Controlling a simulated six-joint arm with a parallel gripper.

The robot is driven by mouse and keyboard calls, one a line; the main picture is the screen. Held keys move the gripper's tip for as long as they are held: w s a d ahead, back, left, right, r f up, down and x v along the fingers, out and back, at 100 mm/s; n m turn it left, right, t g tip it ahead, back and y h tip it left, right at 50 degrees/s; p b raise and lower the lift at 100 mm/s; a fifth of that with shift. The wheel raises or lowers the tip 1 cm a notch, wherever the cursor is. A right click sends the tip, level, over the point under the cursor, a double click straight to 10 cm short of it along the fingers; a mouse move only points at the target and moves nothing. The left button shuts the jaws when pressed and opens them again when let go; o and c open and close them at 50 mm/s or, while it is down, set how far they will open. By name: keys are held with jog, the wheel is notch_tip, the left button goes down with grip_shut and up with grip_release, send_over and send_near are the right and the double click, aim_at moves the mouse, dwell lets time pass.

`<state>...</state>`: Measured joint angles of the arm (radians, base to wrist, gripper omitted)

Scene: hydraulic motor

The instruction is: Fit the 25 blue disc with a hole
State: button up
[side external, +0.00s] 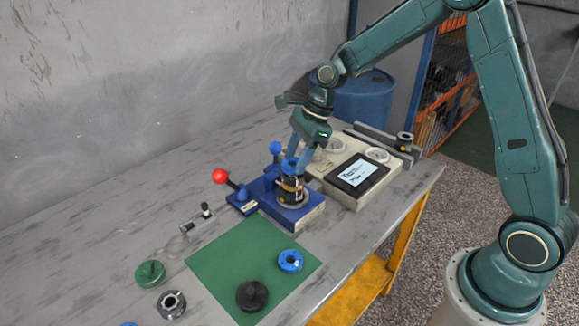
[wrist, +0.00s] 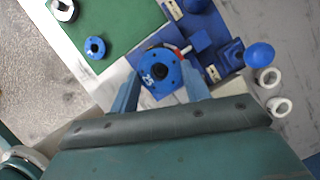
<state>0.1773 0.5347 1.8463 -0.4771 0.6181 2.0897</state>
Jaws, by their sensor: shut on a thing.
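The blue disc marked 25 (wrist: 166,84), with a central hole and small holes around it, sits between the two blue fingers of my gripper (wrist: 159,82) in the wrist view. The fingers are shut on its sides. In the side view my gripper (side external: 292,164) points down over the dark, copper-banded motor stack (side external: 291,190) in the blue fixture (side external: 267,200). The disc is at the top of this stack, partly hidden by the fingers. I cannot tell whether it is fully seated.
A green mat (side external: 225,262) holds a blue ring (side external: 290,261) and a black disc (side external: 252,295). A green disc (side external: 150,273) and grey ring (side external: 171,304) lie left of it. A red-knobbed lever (side external: 220,176) and a blue knob (side external: 275,147) stand near the stack. A screen (side external: 358,174) is to the right.

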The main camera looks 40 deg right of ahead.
jog(key=shift+f, duration=0.55)
dwell(2.7)
jog(key=o, duration=1.2)
jog(key=shift+o, duration=0.4)
jog(key=o, duration=0.3)
jog(key=shift+r, duration=0.15)
jog(key=shift+r, duration=2.25)
